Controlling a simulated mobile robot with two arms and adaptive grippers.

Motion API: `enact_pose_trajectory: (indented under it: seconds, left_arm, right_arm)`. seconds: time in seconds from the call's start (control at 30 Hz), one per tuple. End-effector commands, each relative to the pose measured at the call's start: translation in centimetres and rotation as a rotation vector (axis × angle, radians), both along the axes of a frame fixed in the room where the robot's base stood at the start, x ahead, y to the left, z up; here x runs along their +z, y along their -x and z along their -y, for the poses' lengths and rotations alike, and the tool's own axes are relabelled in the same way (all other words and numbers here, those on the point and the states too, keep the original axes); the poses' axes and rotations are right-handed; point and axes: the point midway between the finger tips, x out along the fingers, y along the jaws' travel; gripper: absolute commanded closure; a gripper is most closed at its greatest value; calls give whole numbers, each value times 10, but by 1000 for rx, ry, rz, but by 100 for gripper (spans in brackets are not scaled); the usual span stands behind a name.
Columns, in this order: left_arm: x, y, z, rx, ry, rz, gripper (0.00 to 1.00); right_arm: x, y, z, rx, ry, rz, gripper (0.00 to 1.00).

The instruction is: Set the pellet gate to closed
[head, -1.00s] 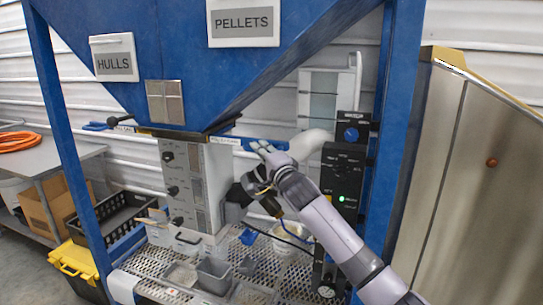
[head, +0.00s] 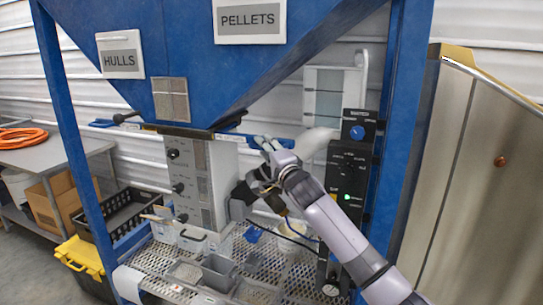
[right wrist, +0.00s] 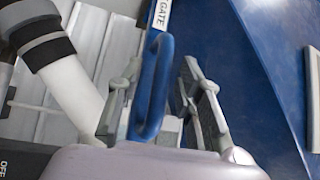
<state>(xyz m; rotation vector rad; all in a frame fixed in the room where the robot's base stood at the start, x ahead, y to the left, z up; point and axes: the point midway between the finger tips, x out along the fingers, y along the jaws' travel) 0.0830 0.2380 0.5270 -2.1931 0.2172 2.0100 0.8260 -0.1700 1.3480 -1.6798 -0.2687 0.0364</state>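The blue hopper has a PELLETS sign (head: 249,20). Below it, the blue pellet gate bar (head: 284,143) sticks out to the right under the hopper's lower edge. My right gripper (head: 268,147) is at this bar and partly covers it. In the right wrist view, the gate's blue loop handle (right wrist: 153,85) stands between the two fingers of my right gripper (right wrist: 160,100). The fingers are apart, with a visible gap between the handle and the right finger. A white label reading GATE (right wrist: 163,14) shows behind the handle. My left gripper is not in view.
A grey control panel box (head: 203,185) stands left of my right gripper. A black switch box (head: 350,170) with a lit green light and a white pipe (head: 318,140) are to the right. A perforated shelf with grey bins (head: 218,271) lies below. A HULLS sign (head: 120,55) is at left.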

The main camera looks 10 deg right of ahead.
Motion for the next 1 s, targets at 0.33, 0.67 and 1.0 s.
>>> enact_pose_trajectory:
  seconds: [0.33, 0.67, 1.0]
  left_arm:
    - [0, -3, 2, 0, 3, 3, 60]
    - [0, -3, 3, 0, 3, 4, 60]
    - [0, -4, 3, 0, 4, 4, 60]
  right_arm:
    - [-7, 41, 9, 0, -2, 0, 67]
    - [-13, 93, 19, 0, -1, 0, 67]
    - [-16, 115, 24, 0, 0, 0, 67]
